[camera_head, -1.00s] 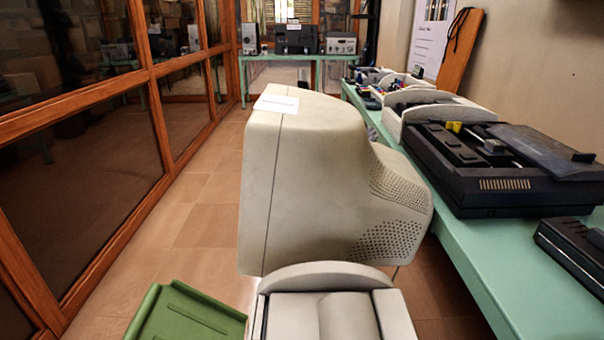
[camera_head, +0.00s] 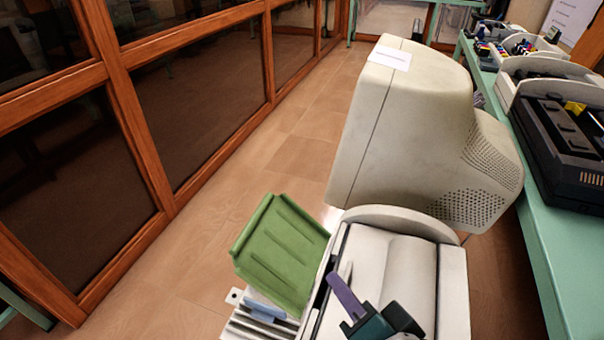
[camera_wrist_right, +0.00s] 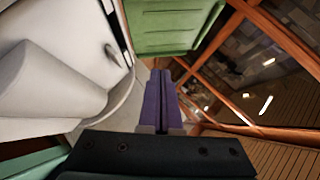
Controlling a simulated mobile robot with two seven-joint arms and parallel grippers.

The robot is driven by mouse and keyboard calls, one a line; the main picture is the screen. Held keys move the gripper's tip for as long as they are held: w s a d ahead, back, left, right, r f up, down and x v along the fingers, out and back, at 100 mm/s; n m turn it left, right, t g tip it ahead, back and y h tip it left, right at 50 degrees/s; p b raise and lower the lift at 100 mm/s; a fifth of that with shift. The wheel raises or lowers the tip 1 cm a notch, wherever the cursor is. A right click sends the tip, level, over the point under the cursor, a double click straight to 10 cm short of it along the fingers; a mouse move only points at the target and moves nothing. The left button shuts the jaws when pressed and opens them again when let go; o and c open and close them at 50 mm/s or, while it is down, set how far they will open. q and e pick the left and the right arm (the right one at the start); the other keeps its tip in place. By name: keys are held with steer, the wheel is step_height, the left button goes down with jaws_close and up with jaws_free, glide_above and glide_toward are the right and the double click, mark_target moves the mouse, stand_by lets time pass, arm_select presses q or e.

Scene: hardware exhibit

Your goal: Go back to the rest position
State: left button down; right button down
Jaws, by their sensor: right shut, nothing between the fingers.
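My right gripper (camera_head: 343,292) is at the bottom of the head view, with purple fingers and a dark body. It appears in front of a white machine with a curved back (camera_head: 455,285); whether it touches it I cannot tell. The right wrist view shows the purple fingers (camera_wrist_right: 161,100) together, with nothing held. The white machine (camera_wrist_right: 50,85) is to their left there, and a green tray (camera_wrist_right: 165,25) is beyond them. My left gripper is in neither view.
The green tray (camera_head: 280,250) sits left of the white machine. A large beige monitor (camera_head: 410,130) stands behind it. A green table (camera_head: 560,250) with black devices runs along the right. Wood-framed glass panels (camera_head: 150,130) line the left. Tiled floor (camera_head: 220,200) is clear between.

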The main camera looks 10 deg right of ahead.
steer(key=s+d+r+n+g+h, duration=0.1)
steer(key=s+d+r+n+g, duration=0.3)
steer(key=s+r+n+g, duration=0.25)
steer(key=s+d+r+n+g, duration=0.3)
steer(key=s+r+n, duration=0.3)
steer(key=s, duration=0.4)
step_height(320, 180, up, 37)
steer(key=p, duration=3.7)
steer(key=shift+w+a+f+n+p, duration=0.15)
steer(key=shift+n+p, duration=0.2)
steer(key=shift+p, duration=0.05)
